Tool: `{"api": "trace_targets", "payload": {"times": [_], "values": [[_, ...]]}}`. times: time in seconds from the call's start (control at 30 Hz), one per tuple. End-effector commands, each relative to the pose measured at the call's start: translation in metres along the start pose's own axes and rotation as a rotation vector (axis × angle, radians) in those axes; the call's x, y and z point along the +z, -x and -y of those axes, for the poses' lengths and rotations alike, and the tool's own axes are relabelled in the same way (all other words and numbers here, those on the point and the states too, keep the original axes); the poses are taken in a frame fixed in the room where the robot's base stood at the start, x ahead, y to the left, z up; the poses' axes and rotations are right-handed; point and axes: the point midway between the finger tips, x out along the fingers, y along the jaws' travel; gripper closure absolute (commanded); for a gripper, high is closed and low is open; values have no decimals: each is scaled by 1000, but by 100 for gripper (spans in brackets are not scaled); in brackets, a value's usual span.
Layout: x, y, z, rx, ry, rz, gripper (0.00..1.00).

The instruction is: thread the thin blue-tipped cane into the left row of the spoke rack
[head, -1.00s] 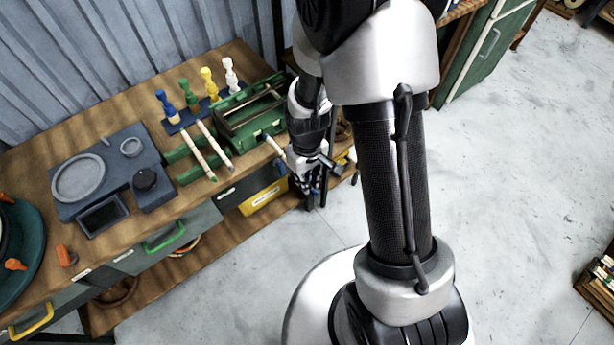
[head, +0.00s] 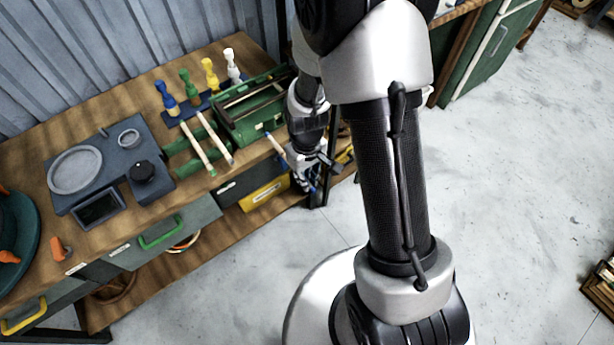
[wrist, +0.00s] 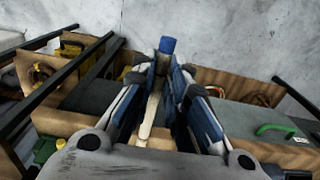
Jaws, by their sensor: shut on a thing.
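My gripper (head: 308,182) hangs beside the bench's right end in the head view, partly behind my arm. It is shut on a thin pale cane (wrist: 152,105), which runs between the fingers (wrist: 168,100) in the wrist view. The blue tip (wrist: 167,45) sticks out past them.
Two other pale canes (head: 197,150) lie across green supports (head: 184,166) left of the rack. Blue, green, yellow and white pegs (head: 209,75) stand behind. A grey fixture (head: 75,170) fills the bench's left part.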

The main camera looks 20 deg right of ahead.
Motion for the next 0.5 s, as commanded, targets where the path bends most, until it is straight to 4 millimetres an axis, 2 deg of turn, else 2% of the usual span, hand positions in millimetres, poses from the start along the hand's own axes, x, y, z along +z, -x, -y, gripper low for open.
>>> {"api": "trace_targets", "payload": {"times": [0.23, 0.5], "values": [[-11, -2, 0, 0, 1, 0, 100], [-12, -2, 0, 0, 0, 0, 100]]}}
